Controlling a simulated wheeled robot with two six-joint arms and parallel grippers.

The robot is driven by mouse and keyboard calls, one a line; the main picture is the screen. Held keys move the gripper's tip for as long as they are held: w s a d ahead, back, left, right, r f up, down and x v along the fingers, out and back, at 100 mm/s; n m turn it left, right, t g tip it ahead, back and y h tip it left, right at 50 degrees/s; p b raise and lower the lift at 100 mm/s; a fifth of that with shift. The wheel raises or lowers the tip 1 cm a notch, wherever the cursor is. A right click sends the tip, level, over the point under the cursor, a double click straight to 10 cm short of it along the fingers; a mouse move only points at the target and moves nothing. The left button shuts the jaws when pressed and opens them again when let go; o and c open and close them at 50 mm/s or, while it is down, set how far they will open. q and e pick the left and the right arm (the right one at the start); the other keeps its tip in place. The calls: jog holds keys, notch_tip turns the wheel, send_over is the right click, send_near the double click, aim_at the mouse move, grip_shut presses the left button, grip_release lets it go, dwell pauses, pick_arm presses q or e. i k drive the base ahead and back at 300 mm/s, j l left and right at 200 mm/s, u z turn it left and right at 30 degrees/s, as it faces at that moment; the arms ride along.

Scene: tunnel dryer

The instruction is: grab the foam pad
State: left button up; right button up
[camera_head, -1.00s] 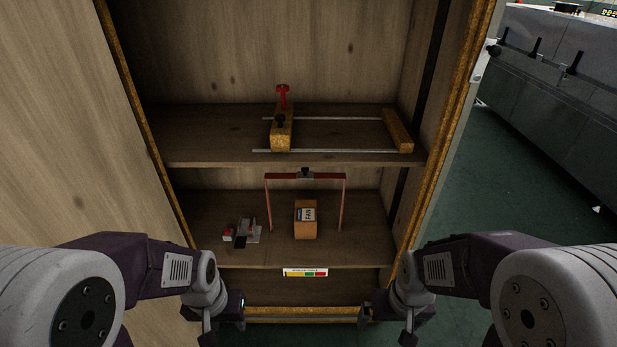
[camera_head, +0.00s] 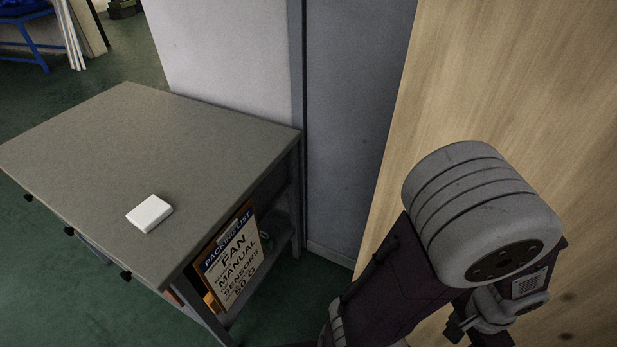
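A small white block-like pad (camera_head: 150,213), which looks like the foam pad, lies flat near the front right edge of a grey table (camera_head: 120,135). Nothing touches it.
A packing-list sign (camera_head: 231,262) is on the table's right side, above a lower shelf. A grey wall panel (camera_head: 352,110) stands behind the table, and a wooden cabinet door (camera_head: 540,90) fills the right. The tabletop is otherwise clear.

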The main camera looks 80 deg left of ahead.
aim_at(152, 211)
jog(key=u, duration=4.15)
jog(key=l+u, duration=0.15)
jog(key=u, duration=0.2)
jog(key=i+l+u, duration=0.1)
jog(key=u, duration=0.25)
